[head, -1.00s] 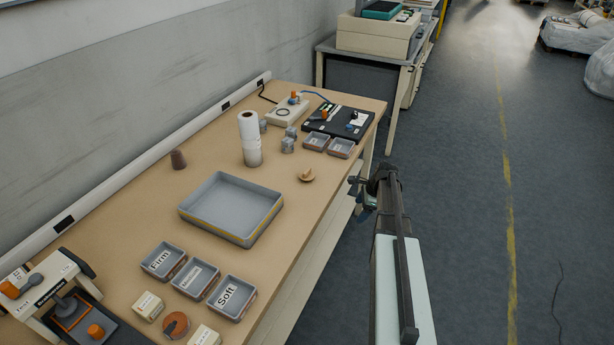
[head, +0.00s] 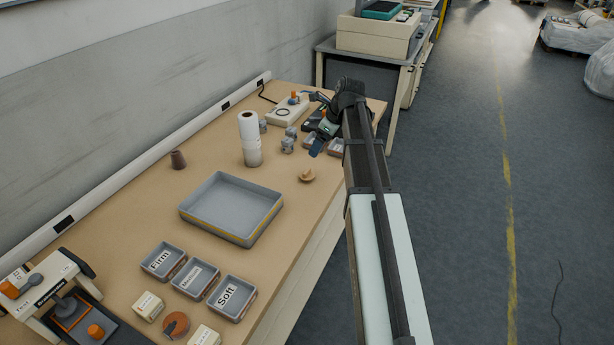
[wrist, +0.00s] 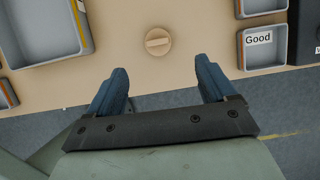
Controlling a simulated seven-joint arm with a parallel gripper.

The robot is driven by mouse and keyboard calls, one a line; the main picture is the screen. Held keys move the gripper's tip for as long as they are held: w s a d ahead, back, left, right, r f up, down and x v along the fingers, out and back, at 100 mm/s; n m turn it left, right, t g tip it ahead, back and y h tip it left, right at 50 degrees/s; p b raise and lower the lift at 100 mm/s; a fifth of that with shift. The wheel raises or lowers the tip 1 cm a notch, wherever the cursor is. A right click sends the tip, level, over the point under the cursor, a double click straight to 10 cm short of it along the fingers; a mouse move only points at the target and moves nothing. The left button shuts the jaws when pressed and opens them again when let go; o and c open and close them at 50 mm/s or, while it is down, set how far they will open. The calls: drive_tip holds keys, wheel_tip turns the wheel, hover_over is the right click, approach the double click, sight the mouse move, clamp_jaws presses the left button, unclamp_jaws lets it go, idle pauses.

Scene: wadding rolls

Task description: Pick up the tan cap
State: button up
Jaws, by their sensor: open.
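The tan cap (head: 306,175) lies on the bench near its front edge, to the right of the large grey tray. In the wrist view the tan cap (wrist: 158,41) shows from above as a round disc with a raised bar across it. My gripper (head: 316,150) is over the front part of the bench, beyond the cap in the head view. In the wrist view my gripper (wrist: 161,72) has its two blue fingers spread apart with nothing between them. The cap lies just ahead of the gap between the fingertips, apart from them.
The large grey tray (head: 251,236) stands left of the cap. A white roll (head: 249,130) stands behind it. A bin marked Good (wrist: 258,58) is close on the right in the wrist view. Labelled bins, including Soft (head: 231,298), stand nearer. Bench around the cap is clear.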

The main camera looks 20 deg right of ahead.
hover_over(307, 170)
drive_tip(key=d, duration=0.1)
drive_tip(key=f, duration=0.5)
drive_tip(key=s+f, duration=0.1)
drive_tip(key=f, duration=0.1)
drive_tip(key=shift+f, duration=0.35)
drive_tip(key=shift+s+x, duration=0.2)
drive_tip(key=shift+x, duration=1.1)
drive_tip(key=shift+s+x, duration=0.15)
drive_tip(key=shift+x, duration=1.15)
drive_tip(key=shift+d+f, duration=0.15)
drive_tip(key=shift+c, duration=0.2)
drive_tip(key=c, duration=1.1)
drive_tip(key=shift+o, duration=0.2)
